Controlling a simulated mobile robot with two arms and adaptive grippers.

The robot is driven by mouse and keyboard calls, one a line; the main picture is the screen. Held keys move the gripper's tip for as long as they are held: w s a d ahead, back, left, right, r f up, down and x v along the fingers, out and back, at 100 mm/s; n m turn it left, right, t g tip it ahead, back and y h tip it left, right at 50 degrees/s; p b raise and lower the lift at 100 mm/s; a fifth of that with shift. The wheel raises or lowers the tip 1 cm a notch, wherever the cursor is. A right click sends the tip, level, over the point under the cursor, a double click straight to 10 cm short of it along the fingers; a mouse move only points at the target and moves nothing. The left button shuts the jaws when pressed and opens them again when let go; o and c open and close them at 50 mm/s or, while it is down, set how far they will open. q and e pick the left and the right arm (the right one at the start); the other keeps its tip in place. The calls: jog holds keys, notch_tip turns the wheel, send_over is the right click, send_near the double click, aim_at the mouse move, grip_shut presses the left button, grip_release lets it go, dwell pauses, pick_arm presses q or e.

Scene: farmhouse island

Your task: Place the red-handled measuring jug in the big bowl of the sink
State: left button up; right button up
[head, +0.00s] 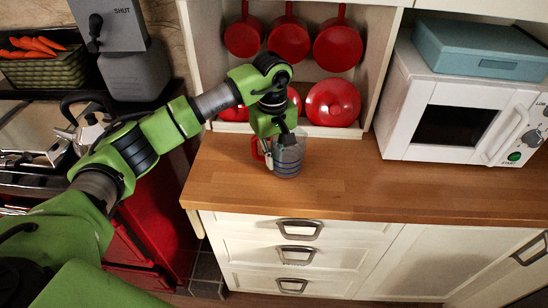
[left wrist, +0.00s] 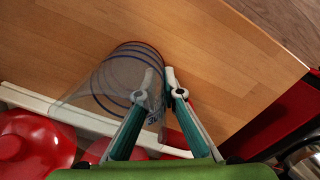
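The clear measuring jug (head: 289,160) with a red handle (head: 260,152) stands upright on or very close to the wooden worktop, below the shelf. In the left wrist view the jug (left wrist: 105,85) shows as clear with blue rings. My left gripper (head: 283,140) is at the jug's rim from above. In the left wrist view the fingertips (left wrist: 160,82) are close together, one on each side of the jug's wall, and look shut on it. The handle is partly hidden by the arm in the head view. My right gripper is not in view. I cannot make out the sink bowl.
Red pans (head: 337,46) hang and red lidded pots (head: 332,102) stand in the shelf behind the jug. A white microwave (head: 455,112) stands right. The worktop (head: 340,185) is clear around the jug. A grey hopper (head: 134,73) and a carrot basket (head: 45,69) are left.

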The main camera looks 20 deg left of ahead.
aim_at(274, 139)
pick_arm(q)
jog(key=shift+o, duration=0.6)
jog(key=shift+r, duration=0.2)
jog(key=shift+r, duration=0.25)
notch_tip(274, 139, up, 11)
jog(key=b, duration=0.3)
jog(key=shift+f, duration=0.15)
jog(key=shift+r, duration=0.4)
jog(key=shift+s, duration=0.1)
